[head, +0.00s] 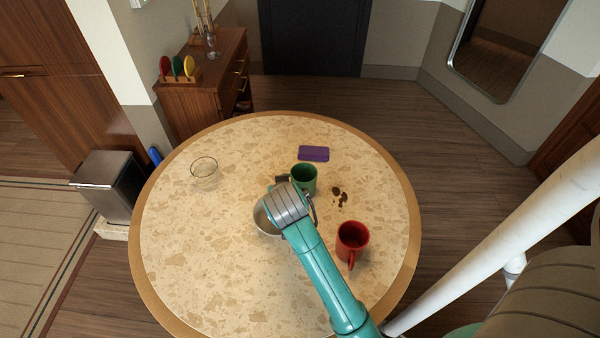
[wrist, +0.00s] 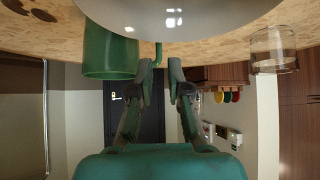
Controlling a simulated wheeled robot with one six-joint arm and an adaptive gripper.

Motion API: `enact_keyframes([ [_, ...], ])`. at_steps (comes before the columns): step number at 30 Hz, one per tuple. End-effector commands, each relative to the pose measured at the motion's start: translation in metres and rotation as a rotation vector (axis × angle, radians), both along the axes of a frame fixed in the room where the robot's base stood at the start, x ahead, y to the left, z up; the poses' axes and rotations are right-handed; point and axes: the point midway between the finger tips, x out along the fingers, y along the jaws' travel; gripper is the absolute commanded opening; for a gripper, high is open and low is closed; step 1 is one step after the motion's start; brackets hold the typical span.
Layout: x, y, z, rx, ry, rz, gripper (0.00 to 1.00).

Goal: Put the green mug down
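The green mug (head: 304,180) stands upright on the round table (head: 190,265), just beyond my wrist in the head view. In the wrist view, which is upside down, the mug (wrist: 110,55) is left of my fingers, and its thin green handle (wrist: 158,54) shows between the fingertips. My gripper (wrist: 161,66) is open, with a visible gap on each side of the handle. In the head view my wrist hides most of the gripper.
A pale bowl (head: 264,221) sits under my wrist. A red mug (head: 352,240) is at right, brown crumbs (head: 341,196) and a purple sponge (head: 314,153) lie near the green mug, and a clear glass (head: 204,174) stands at left. The table's left and front-left are clear.

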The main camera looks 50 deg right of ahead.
Motion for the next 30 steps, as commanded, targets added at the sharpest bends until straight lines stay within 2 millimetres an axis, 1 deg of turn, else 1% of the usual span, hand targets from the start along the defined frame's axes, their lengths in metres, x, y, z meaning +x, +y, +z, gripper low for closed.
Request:
enact_keyframes([
  [4, 0.007, -0.006, -0.008, 0.001, 0.002, -0.003, 0.17],
  [12, 0.026, -0.023, -0.034, 0.001, 0.002, -0.003, 0.17],
  [19, 0.034, -0.03, -0.045, 0.001, 0.001, -0.001, 0.17],
  [24, 0.044, -0.041, -0.064, 0.002, 0.002, -0.003, 0.17],
  [30, 0.055, -0.049, -0.076, 0.002, 0.0, -0.001, 0.17],
])
